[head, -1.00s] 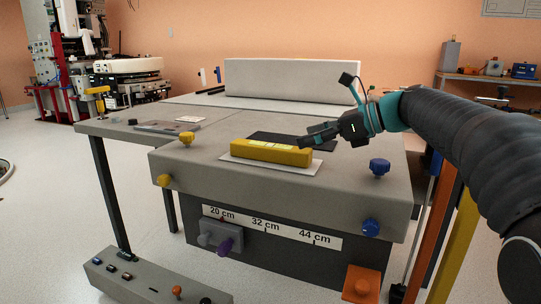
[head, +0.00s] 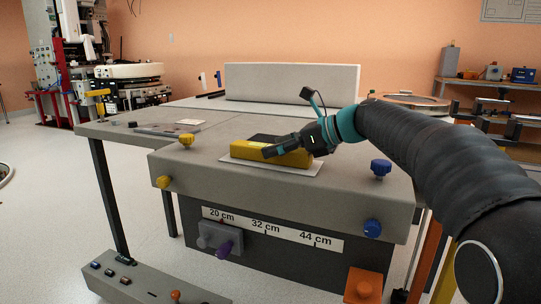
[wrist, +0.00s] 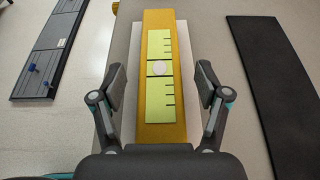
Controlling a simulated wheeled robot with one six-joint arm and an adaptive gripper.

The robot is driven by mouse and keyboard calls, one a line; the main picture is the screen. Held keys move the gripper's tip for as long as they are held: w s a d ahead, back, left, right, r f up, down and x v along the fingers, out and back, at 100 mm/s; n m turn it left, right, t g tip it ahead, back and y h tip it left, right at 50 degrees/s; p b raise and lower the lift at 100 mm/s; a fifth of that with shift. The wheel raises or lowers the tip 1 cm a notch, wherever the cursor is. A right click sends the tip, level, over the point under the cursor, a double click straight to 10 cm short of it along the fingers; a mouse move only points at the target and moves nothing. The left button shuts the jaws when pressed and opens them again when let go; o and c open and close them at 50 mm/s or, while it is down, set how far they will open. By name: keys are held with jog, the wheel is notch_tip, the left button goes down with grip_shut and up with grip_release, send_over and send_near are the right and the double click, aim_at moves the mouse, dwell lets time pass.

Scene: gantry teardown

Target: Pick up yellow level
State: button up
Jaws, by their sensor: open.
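The yellow level (head: 245,152) lies flat on a white sheet (head: 310,171) on top of the grey table. In the wrist view the level (wrist: 181,42) runs away from me, with a yellow-green scale face and a pale round spot in its middle. My gripper (head: 270,150) is over the right part of the level in the head view and hides some of it. In the wrist view my gripper (wrist: 160,78) is open, with one finger on each side of the level and a gap on both sides. Whether the fingertips are below its top is unclear.
A black plate (wrist: 275,80) lies to the right in the wrist view. Yellow knobs (head: 186,140) and blue knobs (head: 380,167) stand at the table's edges. A long light block (head: 290,82) rises behind. A dark strip (wrist: 50,50) lies at left.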

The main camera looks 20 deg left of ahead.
grip_shut()
jog(key=shift+r, duration=0.15)
